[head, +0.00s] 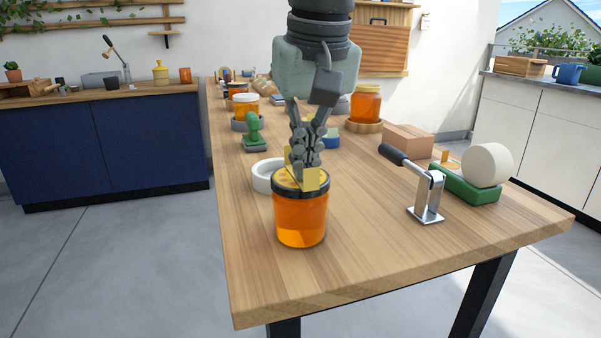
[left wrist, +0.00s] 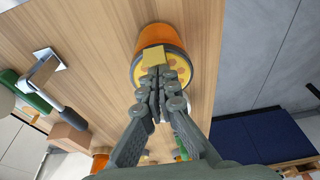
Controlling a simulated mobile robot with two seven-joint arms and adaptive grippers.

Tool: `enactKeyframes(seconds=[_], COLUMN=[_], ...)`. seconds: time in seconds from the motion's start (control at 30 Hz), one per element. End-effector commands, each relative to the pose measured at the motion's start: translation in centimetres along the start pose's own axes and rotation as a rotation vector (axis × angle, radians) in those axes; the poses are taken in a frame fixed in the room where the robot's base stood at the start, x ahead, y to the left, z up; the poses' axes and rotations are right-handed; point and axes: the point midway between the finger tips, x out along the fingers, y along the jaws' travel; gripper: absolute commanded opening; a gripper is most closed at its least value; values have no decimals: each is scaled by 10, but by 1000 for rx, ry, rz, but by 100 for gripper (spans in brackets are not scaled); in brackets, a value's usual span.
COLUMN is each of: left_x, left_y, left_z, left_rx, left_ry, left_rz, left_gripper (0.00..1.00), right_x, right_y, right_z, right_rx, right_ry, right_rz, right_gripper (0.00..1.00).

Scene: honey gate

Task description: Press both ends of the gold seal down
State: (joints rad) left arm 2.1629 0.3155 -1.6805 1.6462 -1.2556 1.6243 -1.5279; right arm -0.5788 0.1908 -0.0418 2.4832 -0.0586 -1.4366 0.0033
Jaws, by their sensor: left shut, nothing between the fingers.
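A honey jar (head: 301,218) with orange contents and a dark-rimmed lid stands upright near the front of the wooden table. A gold seal (head: 311,180) lies over the lid; one end bends down the near side and the other end sticks up at the far side behind the fingers. In the left wrist view the seal (left wrist: 153,56) shows as a yellow strip across the patterned lid. My left gripper (head: 303,176) points down, shut and empty, with its fingertips at the lid's top by the seal. I cannot tell whether they touch. My right gripper is not in view.
A white ring (head: 262,178) stands just behind the jar. A metal lever clamp (head: 428,200) and a green tape dispenser with a cream roll (head: 487,166) stand to the right. More jars (head: 366,103) stand farther back. The table's front is clear.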

Motion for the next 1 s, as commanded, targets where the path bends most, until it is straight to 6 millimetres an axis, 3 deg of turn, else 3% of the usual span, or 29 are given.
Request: enactKeyframes(seconds=[1.0], left_x=[-7], left_y=[0], left_z=[6], left_rx=[1], left_ry=[0], left_rz=[0], left_gripper=[0], right_x=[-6], right_y=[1], right_z=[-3], right_rx=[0], right_ry=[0], right_rz=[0], right_gripper=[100])
